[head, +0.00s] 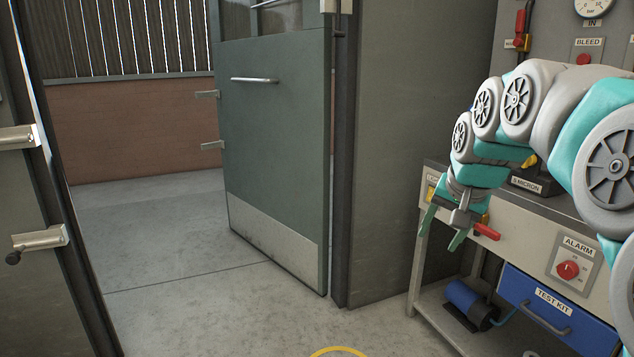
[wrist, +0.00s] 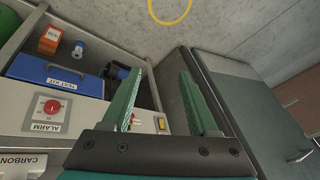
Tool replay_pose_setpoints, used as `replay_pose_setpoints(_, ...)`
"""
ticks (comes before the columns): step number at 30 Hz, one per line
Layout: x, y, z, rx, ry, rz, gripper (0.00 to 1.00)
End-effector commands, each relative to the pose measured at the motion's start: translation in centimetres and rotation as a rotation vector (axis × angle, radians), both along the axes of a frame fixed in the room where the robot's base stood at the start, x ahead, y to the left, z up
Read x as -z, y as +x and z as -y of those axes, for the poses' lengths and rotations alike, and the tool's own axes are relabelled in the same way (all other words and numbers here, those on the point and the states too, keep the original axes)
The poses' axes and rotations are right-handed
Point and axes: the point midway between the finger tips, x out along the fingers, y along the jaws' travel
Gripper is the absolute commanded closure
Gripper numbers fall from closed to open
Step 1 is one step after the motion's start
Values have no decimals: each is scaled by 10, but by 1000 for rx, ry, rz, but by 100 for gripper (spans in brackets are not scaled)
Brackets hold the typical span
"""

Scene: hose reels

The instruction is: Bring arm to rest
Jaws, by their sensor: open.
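My gripper (head: 442,228) hangs at the end of my teal and grey arm, at the right of the head view. It points down, in front of the edge of a grey workbench (head: 592,206). In the wrist view, its two green fingers (wrist: 164,98) stand apart with nothing between them.
A blue pump-like unit (head: 470,301) sits on the lower shelf. A green door (head: 274,145) stands open at the middle. A yellow ring (head: 338,352) marks the floor, which is otherwise clear.

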Motion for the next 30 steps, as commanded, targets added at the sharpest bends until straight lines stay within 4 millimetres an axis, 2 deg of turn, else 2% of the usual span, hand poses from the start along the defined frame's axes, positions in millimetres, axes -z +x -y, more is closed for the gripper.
replay_pose_setpoints(1, 16, -22, -14, -51, -15, -42, 40)
replay_pose_setpoints(3, 37, -51, -30, -119, -36, -97, 40)
replay_pose_setpoints(8, 87, -123, -57, -262, -78, -227, 40)
replay_pose_setpoints(9, 101, -143, -62, -295, -87, -263, 40)
replay_pose_setpoints(15, 159, -241, -76, -441, -116, -422, 40)
replay_pose_setpoints(18, 182, -283, -78, -493, -118, -489, 40)
replay_pose_setpoints(21, 199, -314, -78, -529, -117, -538, 40)
replay_pose_setpoints(24, 209, -333, -78, -550, -114, -568, 40)
replay_pose_setpoints(30, 212, -340, -78, -560, -113, -578, 40)
